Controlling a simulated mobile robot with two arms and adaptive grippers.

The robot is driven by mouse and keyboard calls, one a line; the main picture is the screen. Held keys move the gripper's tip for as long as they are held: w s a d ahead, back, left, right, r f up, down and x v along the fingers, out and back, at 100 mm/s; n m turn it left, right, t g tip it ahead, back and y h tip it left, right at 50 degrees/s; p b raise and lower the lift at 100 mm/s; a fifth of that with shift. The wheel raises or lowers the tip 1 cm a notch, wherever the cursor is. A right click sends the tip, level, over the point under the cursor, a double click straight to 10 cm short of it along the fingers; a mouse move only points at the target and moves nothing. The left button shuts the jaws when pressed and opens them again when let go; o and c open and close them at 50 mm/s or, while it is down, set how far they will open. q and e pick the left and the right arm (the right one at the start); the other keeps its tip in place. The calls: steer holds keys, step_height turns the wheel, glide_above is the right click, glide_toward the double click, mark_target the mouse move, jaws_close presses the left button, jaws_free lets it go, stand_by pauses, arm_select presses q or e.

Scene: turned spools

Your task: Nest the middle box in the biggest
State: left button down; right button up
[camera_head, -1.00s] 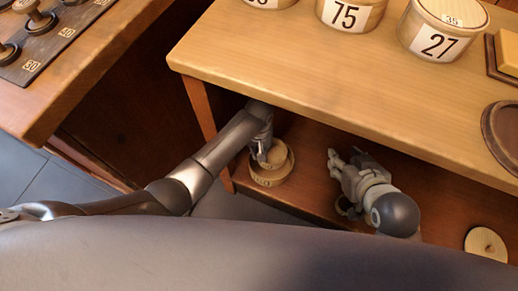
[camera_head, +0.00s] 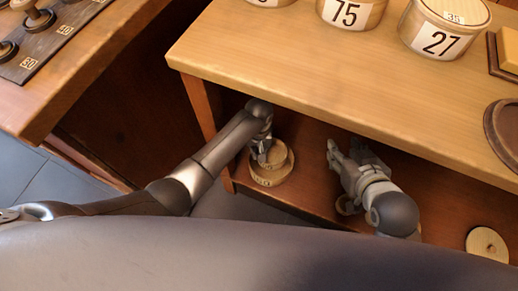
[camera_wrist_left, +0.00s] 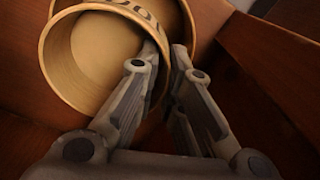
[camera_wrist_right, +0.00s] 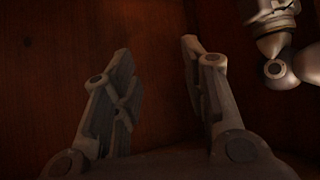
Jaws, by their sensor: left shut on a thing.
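The middle box (camera_wrist_left: 95,55) is a round, open, pale wooden box. My left gripper (camera_wrist_left: 168,50) is shut on its wall, with one finger inside the rim and one outside. In the head view the left gripper (camera_head: 262,158) and the middle box (camera_head: 279,154) are over the biggest box (camera_head: 268,180) on the lower shelf. The biggest box is a wider pale round box with dark marks on its side. I cannot tell how far the middle box sits inside it. My right gripper (camera_head: 333,155) is empty, its fingers apart in the right wrist view (camera_wrist_right: 160,65).
The upper table top (camera_head: 300,60) overhangs the lower shelf (camera_head: 310,190). Numbered round boxes (camera_head: 437,35) stand on it. A pale round disc (camera_head: 487,244) lies at the lower right. A table leg (camera_head: 200,108) stands at left.

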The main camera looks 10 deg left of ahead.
steer(key=shift+s+f, duration=0.1)
arm_select(q)
steer(key=shift+p, duration=0.35)
arm_select(e)
steer(key=shift+s+d+f+g, duration=0.25)
steer(key=shift+s+f+g, duration=0.25)
steer(key=shift+s, duration=0.2)
steer(key=shift+s+d+f+g, duration=0.25)
steer(key=shift+s+f+g, duration=0.25)
steer(key=shift+s, duration=0.2)
arm_select(q)
steer(key=shift+f, duration=0.1)
arm_select(e)
steer(key=shift+w, duration=0.15)
arm_select(q)
steer(key=shift+f, duration=0.4)
arm_select(e)
steer(key=shift+w+r, duration=0.15)
arm_select(q)
steer(key=shift+f, duration=0.15)
arm_select(e)
steer(key=shift+s+f, duration=0.2)
steer(key=shift+s, duration=0.1)
arm_select(q)
steer(key=shift+f, duration=0.1)
arm_select(e)
steer(key=shift+s+d+f+h, duration=0.15)
steer(key=shift+s+f+h, duration=0.1)
steer(key=shift+s+h, duration=0.1)
steer(key=shift+r, duration=0.1)
